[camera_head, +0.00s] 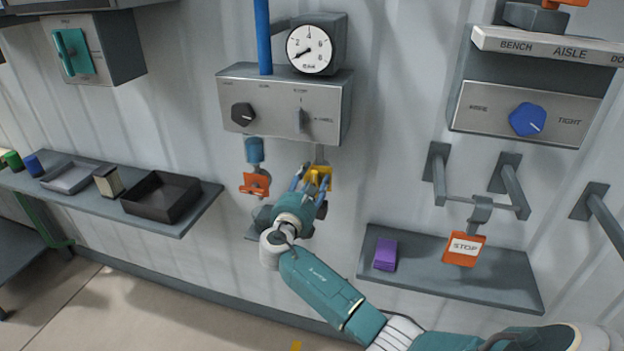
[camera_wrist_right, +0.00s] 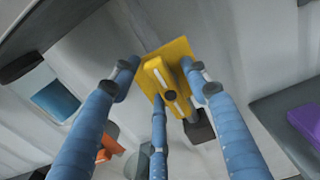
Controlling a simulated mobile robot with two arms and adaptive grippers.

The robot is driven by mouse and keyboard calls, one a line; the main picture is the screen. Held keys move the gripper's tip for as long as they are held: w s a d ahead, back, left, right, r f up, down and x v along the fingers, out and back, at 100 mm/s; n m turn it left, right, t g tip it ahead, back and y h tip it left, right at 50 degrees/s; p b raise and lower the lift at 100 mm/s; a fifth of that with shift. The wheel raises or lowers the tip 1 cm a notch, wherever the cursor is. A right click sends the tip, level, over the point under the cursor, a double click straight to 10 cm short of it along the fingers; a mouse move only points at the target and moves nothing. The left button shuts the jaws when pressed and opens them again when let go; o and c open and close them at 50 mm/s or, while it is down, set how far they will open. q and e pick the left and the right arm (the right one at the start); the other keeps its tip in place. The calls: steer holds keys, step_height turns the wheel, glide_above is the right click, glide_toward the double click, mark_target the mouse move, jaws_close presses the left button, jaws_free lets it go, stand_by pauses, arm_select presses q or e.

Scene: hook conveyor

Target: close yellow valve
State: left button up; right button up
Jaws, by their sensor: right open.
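The yellow valve (camera_head: 318,177) is mounted on the wall below the grey control box. In the right wrist view it shows as a yellow plate with a raised handle bar (camera_wrist_right: 166,88) and a dark round centre. My right gripper (camera_head: 305,185) is at the valve, with its blue fingers open around it. In the wrist view two fingers (camera_wrist_right: 160,90) stand on either side of the yellow plate and a third is below. I cannot tell whether any finger touches it. The gripper hides part of the valve in the head view. My left gripper is not in view.
An orange valve (camera_head: 255,184) hangs just left of the yellow one. The control box (camera_head: 240,85) with a gauge (camera_head: 310,49) is above. A shelf (camera_head: 192,217) with trays is at left.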

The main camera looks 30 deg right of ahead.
jaws_close()
steer(key=m+b, duration=0.2)
steer(key=m, duration=0.1)
steer(key=m+b, duration=0.1)
steer(key=shift+s+d+f+m+b, duration=0.2)
steer(key=shift+s+m+b, duration=0.1)
steer(key=shift+b, duration=0.1)
steer(key=m+b, duration=0.4)
steer(key=shift+s+d+m, duration=0.15)
steer(key=shift+s+m, duration=0.05)
steer(key=shift+m, duration=0.1)
steer(key=m+b, duration=0.4)
steer(key=shift+s+d+f+m, duration=0.15)
steer(key=shift+f+m, duration=0.05)
steer(key=shift+m, duration=0.1)
steer(key=shift+s+d+m+b, duration=0.1)
steer(key=shift+m+b, duration=1.9)
